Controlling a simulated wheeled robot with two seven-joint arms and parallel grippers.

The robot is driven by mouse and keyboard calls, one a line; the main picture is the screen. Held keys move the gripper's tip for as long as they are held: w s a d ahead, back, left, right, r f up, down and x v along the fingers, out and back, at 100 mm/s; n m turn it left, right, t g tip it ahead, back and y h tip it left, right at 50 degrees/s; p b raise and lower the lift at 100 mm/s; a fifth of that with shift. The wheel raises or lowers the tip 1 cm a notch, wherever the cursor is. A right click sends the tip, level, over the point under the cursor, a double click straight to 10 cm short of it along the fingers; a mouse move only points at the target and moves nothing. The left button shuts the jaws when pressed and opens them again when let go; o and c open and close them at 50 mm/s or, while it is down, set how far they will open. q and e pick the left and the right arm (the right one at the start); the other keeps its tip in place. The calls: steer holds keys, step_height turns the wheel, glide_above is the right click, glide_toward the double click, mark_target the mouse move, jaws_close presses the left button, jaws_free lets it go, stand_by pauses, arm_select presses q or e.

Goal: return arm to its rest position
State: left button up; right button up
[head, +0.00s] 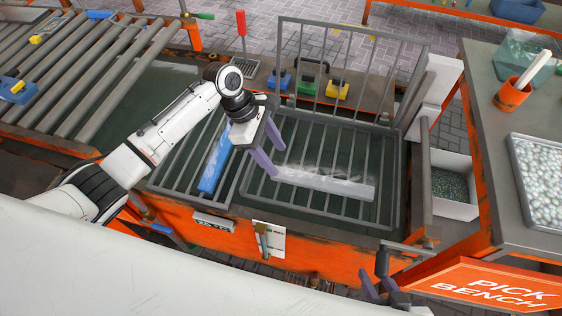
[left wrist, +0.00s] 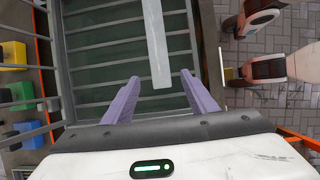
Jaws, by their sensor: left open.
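My left arm reaches in from the left over the tank. Its gripper (head: 279,160) is open, its two purple fingers apart with nothing between them. The left wrist view shows the same open fingers (left wrist: 160,78). A pale, frosted bar (head: 325,183) lies on the tank's grate, close to the fingertips. In the left wrist view the bar (left wrist: 157,40) lies ahead of the gap between the fingers. My right gripper (head: 378,284) is low at the bottom right, with its purple fingers apart and nothing seen between them.
A blue bar (head: 214,158) lies on the grate's left side, partly behind my left gripper. A raised grate (head: 350,70) stands at the tank's back. A roller conveyor (head: 75,75) is at left. The pick bench (head: 490,120) is at right, with an orange cup (head: 511,96) and a pellet tray (head: 515,170).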

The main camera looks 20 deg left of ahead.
arm_select(q)
steer(key=shift+v, duration=1.7)
steer(key=s+d+f+m, duration=0.1)
steer(key=s+m, duration=0.1)
steer(key=s+f+m, duration=0.2)
steer(key=s, duration=0.1)
steer(key=s+d+f+m, duration=0.1)
steer(key=s+m, duration=0.1)
steer(key=s, duration=0.1)
steer(key=shift+s+d+f+m+t, duration=0.1)
steer(key=shift+d+f+m+t, duration=0.2)
steer(key=shift+d+m, duration=0.1)
steer(key=s+m, duration=0.1)
steer(key=s, duration=0.1)
steer(key=s+m, duration=0.2)
steer(key=s+m+t+y, duration=0.1)
steer(key=s+m, duration=0.1)
steer(key=shift+a+f, duration=0.3)
steer(key=shift+a, duration=0.1)
steer(key=s+a+r+m+t+y, duration=0.2)
steer(key=s+a+r+m+y, duration=0.2)
steer(key=s+a+m, duration=0.6)
steer(key=w+d+f+n+t+h, duration=0.1)
steer(key=d+f+t, duration=0.4)
steer(key=f, duration=0.7)
steer(key=shift+w+d+f+n+h, duration=0.25)
steer(key=shift+w+d+n+h, duration=0.2)
steer(key=shift+w+h, duration=0.45)
